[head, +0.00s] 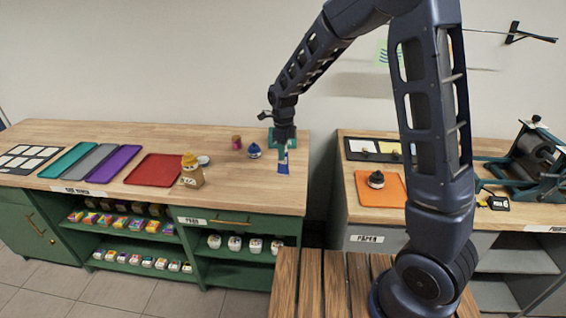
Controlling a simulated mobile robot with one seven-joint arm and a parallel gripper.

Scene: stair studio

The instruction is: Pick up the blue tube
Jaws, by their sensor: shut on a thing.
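The blue tube (283,168) is a small blue item with a pale part, at the right end of the left wooden worktop. My gripper (284,151) points down from above and is shut on it, at the tube's upper end. The fingers hide part of the tube. I cannot tell whether its lower end touches the worktop.
Left of my gripper on the worktop (225,195) stand a blue-topped jar (254,150), a red jar (236,142) and a box with yellow items (191,171). A red tray (153,169) lies farther left. A gap separates the right bench, which holds an orange mat (375,196).

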